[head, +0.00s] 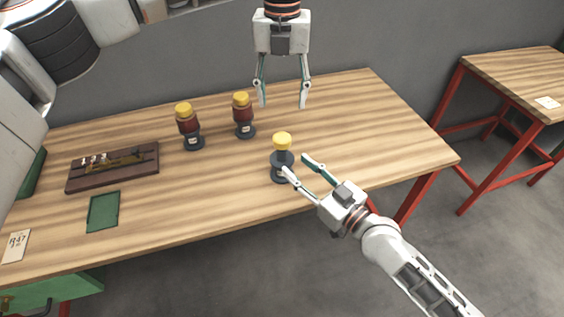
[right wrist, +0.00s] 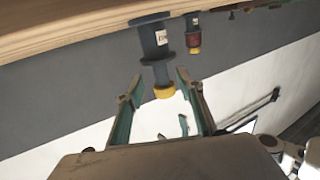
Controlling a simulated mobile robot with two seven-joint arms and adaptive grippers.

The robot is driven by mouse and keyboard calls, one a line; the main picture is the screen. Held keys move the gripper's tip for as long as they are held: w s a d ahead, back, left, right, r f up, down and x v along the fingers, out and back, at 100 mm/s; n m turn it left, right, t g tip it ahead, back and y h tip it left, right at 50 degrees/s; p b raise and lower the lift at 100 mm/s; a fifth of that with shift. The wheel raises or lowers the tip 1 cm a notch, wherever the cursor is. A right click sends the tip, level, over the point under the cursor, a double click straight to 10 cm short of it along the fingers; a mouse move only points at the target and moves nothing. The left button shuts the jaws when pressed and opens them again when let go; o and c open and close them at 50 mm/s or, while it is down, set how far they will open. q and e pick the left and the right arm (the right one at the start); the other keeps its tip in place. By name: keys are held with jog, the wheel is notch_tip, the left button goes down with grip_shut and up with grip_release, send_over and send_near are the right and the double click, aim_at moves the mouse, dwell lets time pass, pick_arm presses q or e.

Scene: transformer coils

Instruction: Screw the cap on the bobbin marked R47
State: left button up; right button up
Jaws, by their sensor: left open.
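A dark grey bobbin (head: 282,159) without a winding stands upright near the table's front edge, with a yellow cap (head: 282,140) on top. My right gripper (head: 294,164) is open beside it, one finger in front of its lower part. In the right wrist view the bobbin (right wrist: 153,44) appears inverted, its yellow cap (right wrist: 164,92) between the spread fingers with gaps. Its label is too small to read surely. My left gripper (head: 283,106) is open and empty, pointing down above the back of the table. Two bobbins with red-brown windings and yellow caps, one left (head: 188,126) and one right (head: 242,115), stand behind.
A dark wooden board (head: 113,167) with small metal parts lies at the left. A green mat (head: 103,211) lies before it. A paper card (head: 15,246), apparently reading R47, lies at the left front. The table (head: 370,130) is clear at the right. Another table (head: 515,75) stands beyond.

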jog(key=shift+v, duration=2.4)
